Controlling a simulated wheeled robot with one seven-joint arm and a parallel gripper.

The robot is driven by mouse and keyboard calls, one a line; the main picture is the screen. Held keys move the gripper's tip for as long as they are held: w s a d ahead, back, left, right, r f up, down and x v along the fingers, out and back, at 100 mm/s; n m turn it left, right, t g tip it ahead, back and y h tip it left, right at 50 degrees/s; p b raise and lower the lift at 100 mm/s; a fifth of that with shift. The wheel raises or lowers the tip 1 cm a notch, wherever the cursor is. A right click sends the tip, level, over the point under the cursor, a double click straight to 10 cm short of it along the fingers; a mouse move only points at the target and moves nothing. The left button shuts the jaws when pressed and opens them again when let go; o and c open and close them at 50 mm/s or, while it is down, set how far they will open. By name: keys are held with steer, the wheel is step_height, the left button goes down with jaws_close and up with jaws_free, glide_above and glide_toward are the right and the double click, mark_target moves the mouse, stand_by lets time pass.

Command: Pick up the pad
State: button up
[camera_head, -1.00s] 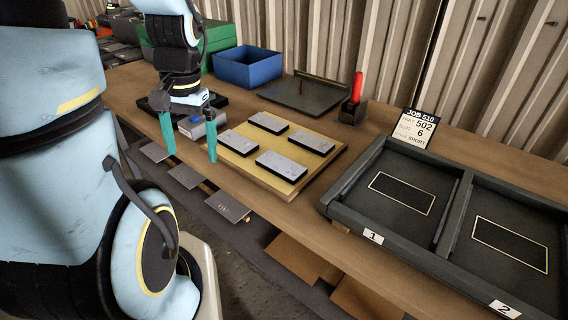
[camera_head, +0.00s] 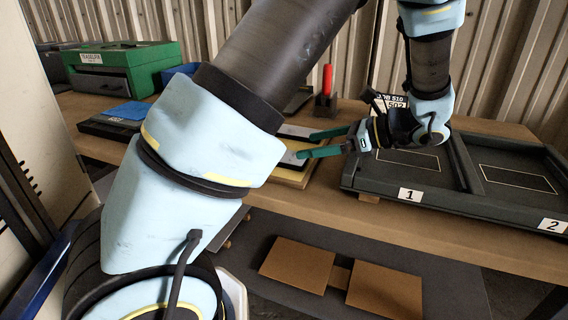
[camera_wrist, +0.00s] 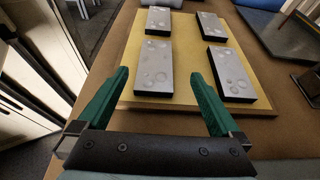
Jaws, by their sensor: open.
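Several grey pads with round marks and dark sides lie on a yellow board (camera_wrist: 187,45) in the wrist view: near left (camera_wrist: 152,66), near right (camera_wrist: 231,73), far left (camera_wrist: 158,20) and far right (camera_wrist: 213,29). My gripper (camera_wrist: 158,75) is open with green fingers. In the head view my gripper (camera_head: 302,145) points left over the board's right end. My arm hides most of the board and pads there.
A dark tray with two outlined bays (camera_head: 408,159) stands on the right, by a job sign (camera_head: 393,104). A red-handled tool (camera_head: 327,80) stands in a holder behind. A green case (camera_head: 120,68) is at the back left.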

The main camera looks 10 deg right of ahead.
mark_target(280, 157)
steer(key=x, duration=0.4)
steer(key=shift+a, duration=0.25)
steer(key=shift+s+p+x, duration=0.1)
steer(key=shift+p+x, duration=0.3)
steer(key=shift+x, duration=1)
steer(key=shift+s+p+x, duration=0.15)
steer(key=shift+p+x, duration=0.2)
steer(key=shift+x, duration=1)
steer(key=shift+a, duration=0.15)
steer(key=shift+c, duration=0.2)
steer(key=shift+r, duration=0.1)
steer(key=c, duration=1.4)
